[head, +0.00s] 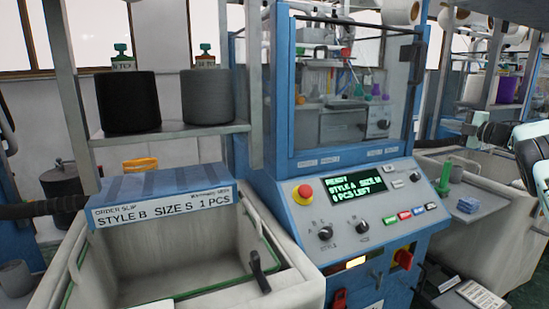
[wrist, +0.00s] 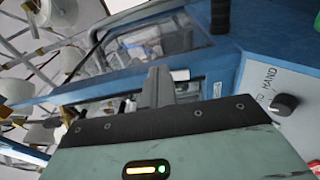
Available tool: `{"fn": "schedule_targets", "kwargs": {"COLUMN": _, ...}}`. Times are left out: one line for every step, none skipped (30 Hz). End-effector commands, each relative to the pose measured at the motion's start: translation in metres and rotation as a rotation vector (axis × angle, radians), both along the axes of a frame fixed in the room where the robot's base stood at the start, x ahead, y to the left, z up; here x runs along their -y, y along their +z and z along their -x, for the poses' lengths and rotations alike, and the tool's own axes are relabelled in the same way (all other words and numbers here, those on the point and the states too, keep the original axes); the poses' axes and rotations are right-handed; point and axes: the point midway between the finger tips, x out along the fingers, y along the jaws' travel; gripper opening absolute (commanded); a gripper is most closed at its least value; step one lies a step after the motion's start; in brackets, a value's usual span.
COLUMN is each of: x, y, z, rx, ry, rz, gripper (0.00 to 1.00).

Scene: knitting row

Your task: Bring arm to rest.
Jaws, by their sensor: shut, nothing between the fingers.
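My arm (head: 535,155) comes in at the right edge of the head view, raised beside the blue knitting machine (head: 285,206). In the wrist view my gripper (wrist: 157,76) shows its two grey fingers together, shut and empty. They stand apart from the machine's blue frame and window behind them. The fingertips are too small to make out in the head view.
The machine's control panel (head: 345,200) has a lit display (head: 354,186) and a red stop button (head: 303,193). A grey bin (head: 165,255) with an order slip stands at left. Yarn cones (head: 128,102) sit on a shelf above. Another bin is below my arm.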

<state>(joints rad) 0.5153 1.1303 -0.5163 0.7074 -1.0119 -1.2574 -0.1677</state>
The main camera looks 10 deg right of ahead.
Motion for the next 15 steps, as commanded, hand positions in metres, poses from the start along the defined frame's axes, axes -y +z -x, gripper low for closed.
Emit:
{"fn": "schedule_targets", "kwargs": {"x": 0.000, "y": 0.014, "z": -0.002, "rx": 0.012, "ry": -0.042, "rz": -0.044, "gripper": 0.00}}
{"fn": "schedule_targets", "kwargs": {"x": 0.001, "y": 0.020, "z": -0.004, "rx": 0.016, "ry": -0.078, "rz": -0.079, "gripper": 0.00}}
{"fn": "schedule_targets", "kwargs": {"x": 0.002, "y": 0.029, "z": -0.005, "rx": 0.022, "ry": -0.132, "rz": -0.138, "gripper": 0.00}}
{"fn": "schedule_targets", "kwargs": {"x": 0.004, "y": 0.035, "z": -0.005, "rx": 0.023, "ry": -0.178, "rz": -0.188, "gripper": 0.00}}
{"fn": "schedule_targets", "kwargs": {"x": 0.003, "y": 0.040, "z": -0.005, "rx": 0.022, "ry": -0.223, "rz": -0.240, "gripper": 0.00}}
{"fn": "schedule_targets", "kwargs": {"x": 0.003, "y": 0.045, "z": -0.004, "rx": 0.016, "ry": -0.285, "rz": -0.315, "gripper": 0.00}}
{"fn": "schedule_targets", "kwargs": {"x": 0.001, "y": 0.047, "z": -0.002, "rx": 0.007, "ry": -0.331, "rz": -0.370, "gripper": 0.00}}
{"fn": "schedule_targets", "kwargs": {"x": -0.001, "y": 0.047, "z": 0.000, "rx": -0.006, "ry": -0.374, "rz": -0.427, "gripper": 0.00}}
{"fn": "schedule_targets", "kwargs": {"x": -0.007, "y": 0.045, "z": 0.005, "rx": -0.030, "ry": -0.430, "rz": -0.502, "gripper": 0.00}}
{"fn": "schedule_targets", "kwargs": {"x": -0.012, "y": 0.042, "z": 0.009, "rx": -0.051, "ry": -0.471, "rz": -0.557, "gripper": 0.00}}
{"fn": "schedule_targets", "kwargs": {"x": -0.018, "y": 0.037, "z": 0.013, "rx": -0.076, "ry": -0.509, "rz": -0.613, "gripper": 0.00}}
{"fn": "schedule_targets", "kwargs": {"x": -0.029, "y": 0.030, "z": 0.021, "rx": -0.114, "ry": -0.559, "rz": -0.682, "gripper": 0.00}}
{"fn": "schedule_targets", "kwargs": {"x": -0.038, "y": 0.023, "z": 0.028, "rx": -0.148, "ry": -0.596, "rz": -0.733, "gripper": 0.00}}
{"fn": "schedule_targets", "kwargs": {"x": -0.048, "y": 0.015, "z": 0.035, "rx": -0.184, "ry": -0.631, "rz": -0.783, "gripper": 0.00}}
{"fn": "schedule_targets", "kwargs": {"x": -0.064, "y": 0.003, "z": 0.046, "rx": -0.239, "ry": -0.678, "rz": -0.848, "gripper": 0.00}}
